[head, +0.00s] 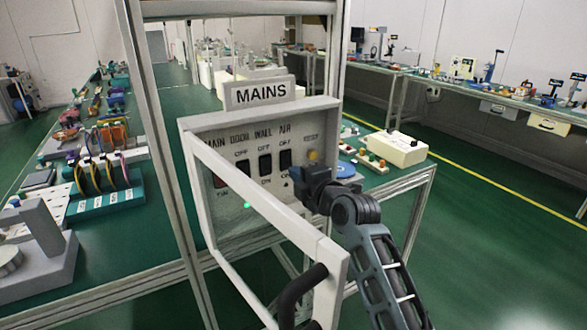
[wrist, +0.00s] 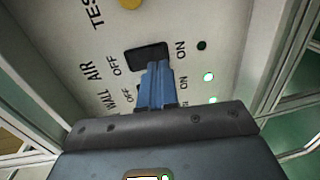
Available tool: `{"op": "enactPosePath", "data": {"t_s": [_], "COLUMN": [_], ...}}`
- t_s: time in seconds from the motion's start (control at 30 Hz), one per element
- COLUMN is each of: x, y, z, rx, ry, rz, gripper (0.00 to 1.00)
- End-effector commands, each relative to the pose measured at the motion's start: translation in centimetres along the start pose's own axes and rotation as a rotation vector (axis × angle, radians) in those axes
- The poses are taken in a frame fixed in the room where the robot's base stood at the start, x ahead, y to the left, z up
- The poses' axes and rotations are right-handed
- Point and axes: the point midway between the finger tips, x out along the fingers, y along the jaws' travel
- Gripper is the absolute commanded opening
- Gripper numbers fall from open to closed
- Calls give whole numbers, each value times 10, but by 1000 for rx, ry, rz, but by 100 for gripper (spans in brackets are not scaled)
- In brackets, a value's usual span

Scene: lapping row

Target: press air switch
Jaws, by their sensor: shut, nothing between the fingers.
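The AIR switch (head: 285,158) is a black rocker, the rightmost in the row on the grey MAINS panel (head: 325,128). In the wrist view the AIR rocker (wrist: 146,56) lies between its OFF and ON labels. My gripper (head: 296,174) is shut and empty, close to the panel at the lower right of this rocker. In the wrist view its blue fingertips (wrist: 157,68) overlap the rocker's edge; I cannot tell whether they touch. The lamp (wrist: 202,45) beyond the AIR rocker's ON label is dark green. The neighbouring WALL rocker (head: 265,165) is hidden behind my fingers in the wrist view.
The panel's open door frame (head: 262,205) swings out in front, left of my arm, with a black handle (head: 300,292). A yellow TEST button (head: 312,155) sits right of the rocker. Two other lamps (wrist: 208,77) glow green. Metal posts (head: 160,130) flank the panel.

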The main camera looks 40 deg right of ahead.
Motion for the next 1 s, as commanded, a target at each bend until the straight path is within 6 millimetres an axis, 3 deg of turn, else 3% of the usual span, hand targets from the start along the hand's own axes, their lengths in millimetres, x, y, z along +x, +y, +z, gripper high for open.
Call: {"op": "enactPosePath", "data": {"t_s": [0.23, 0.87, 1.0], "x": [20, 26, 25], "y": [1, -8, -1], "z": [0, 0, 0], "rx": [0, 0, 0], "ry": [0, 0, 0], "rz": [0, 38, 33], "gripper": [0, 0, 0]}}
